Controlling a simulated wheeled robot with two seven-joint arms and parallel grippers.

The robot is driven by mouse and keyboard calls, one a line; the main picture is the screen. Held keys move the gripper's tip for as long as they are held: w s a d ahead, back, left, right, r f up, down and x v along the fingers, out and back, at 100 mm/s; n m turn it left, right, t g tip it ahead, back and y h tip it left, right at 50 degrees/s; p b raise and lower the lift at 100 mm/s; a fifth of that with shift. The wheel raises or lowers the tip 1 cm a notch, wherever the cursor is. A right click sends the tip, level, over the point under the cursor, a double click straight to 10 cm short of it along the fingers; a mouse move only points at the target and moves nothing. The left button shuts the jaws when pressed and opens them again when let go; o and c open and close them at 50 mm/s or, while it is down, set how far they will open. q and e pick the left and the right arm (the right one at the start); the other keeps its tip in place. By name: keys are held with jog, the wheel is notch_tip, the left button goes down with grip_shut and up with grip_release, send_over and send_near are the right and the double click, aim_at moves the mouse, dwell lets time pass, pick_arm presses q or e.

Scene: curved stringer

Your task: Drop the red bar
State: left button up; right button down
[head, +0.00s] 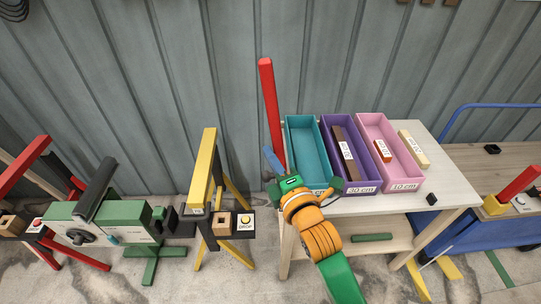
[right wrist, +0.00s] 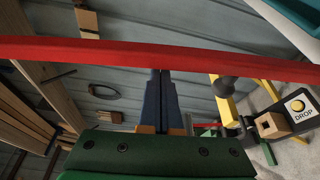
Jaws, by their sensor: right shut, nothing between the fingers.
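A long red bar (head: 270,105) stands nearly upright at the left end of the white table in the head view, its lower part beside my right gripper. In the right wrist view the red bar (right wrist: 110,50) runs across the whole picture at the fingertips. My right gripper (head: 268,153) has its blue fingers closed together with nothing between them; the tips (right wrist: 160,72) end at the bar's edge. Whether they touch it I cannot tell. A yellow stand (head: 203,170) with a DROP button (head: 245,220) is left of the gripper. My left gripper is not in view.
The white table (head: 437,180) holds a teal bin (head: 303,135), a purple bin (head: 333,125) and a pink bin (head: 380,125). A green machine (head: 120,215) and a red stand (head: 25,165) are at the left. A blue cart (head: 460,235) is at the right.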

jog(key=d, duration=0.1)
jog(key=m+t+h+b, duration=0.3)
jog(key=m+t+b, duration=0.2)
jog(key=m+b, duration=1.15)
send_over(372, 210)
jog(key=s+a, duration=0.1)
jog(key=a, duration=0.3)
notch_tip(372, 210, down, 14)
jog(key=d+f+m+b, duration=0.1)
jog(key=f+m, duration=0.1)
jog(key=d+f+m+h+b, duration=0.1)
jog(key=f+m+b, duration=0.1)
jog(key=f, duration=0.1)
jog(key=f+m+h+b, duration=0.1)
jog(key=f+m+b, duration=0.1)
jog(key=f, duration=0.1)
jog(key=shift+d, duration=0.4)
jog(key=shift+s+f+m+h+b, duration=0.15)
jog(key=shift+f+m+h+b, duration=0.35)
jog(key=shift+f+m+b, duration=0.35)
jog(key=shift+s+f, duration=0.1)
jog(key=shift+f, duration=0.05)
